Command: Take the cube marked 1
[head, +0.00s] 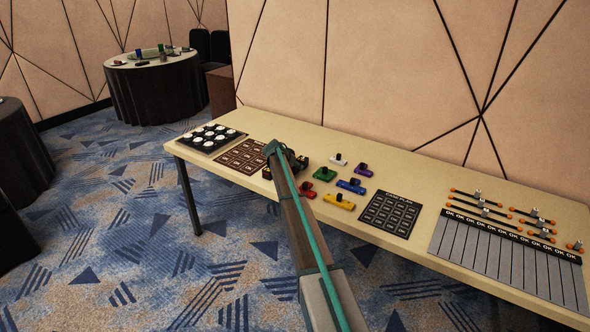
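I cannot make out any cube marked 1; no number is legible at this size. My arm reaches in from the bottom edge, and my gripper (292,161) is a dark shape over the long table (405,165), just right of a brown grid mat (241,156). Its fingers are too small and dark to tell open from shut, or whether they hold anything. My arm and gripper hide part of the table behind them, including part of some dark items beside the gripper.
Coloured blocks with black tops, such as the green one (324,174) and yellow one (339,202), stand mid-table. A black tray (207,139) with white round pieces lies left. A dark grid board (390,213) and an OK-labelled panel (505,262) with rods lie right. Bare tabletop lies between.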

